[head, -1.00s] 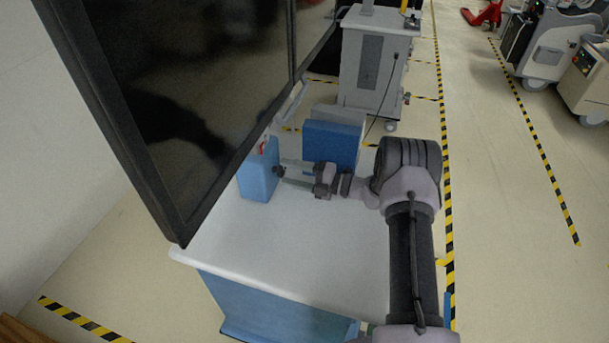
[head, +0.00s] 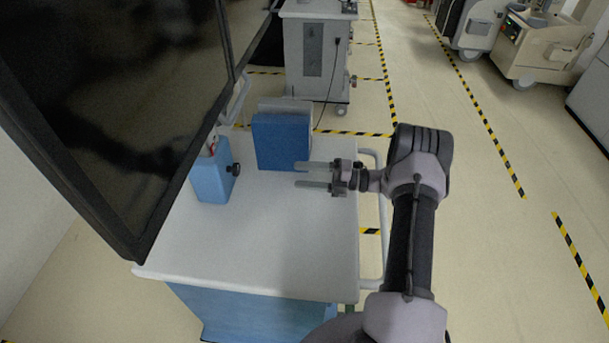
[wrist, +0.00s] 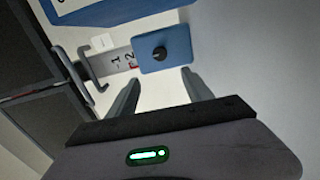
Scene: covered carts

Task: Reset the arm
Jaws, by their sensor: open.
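My gripper (head: 314,176) is open and empty above the right part of the white cart top (head: 280,240), with its two fingers pointing left. A blue container with a black knob (head: 212,180) stands on the cart top to the left, apart from the fingertips. A blue box (head: 283,142) stands at the back of the cart top, just beyond the gripper. In the wrist view, the open fingers (wrist: 160,90) frame the blue container's knob side (wrist: 165,52), and part of the blue box (wrist: 120,10) shows at the top.
A large dark glass panel in a black frame (head: 110,100) stands along the left of the cart. A grey cart (head: 316,60) stands behind. A side rail (head: 378,210) runs along the cart's right.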

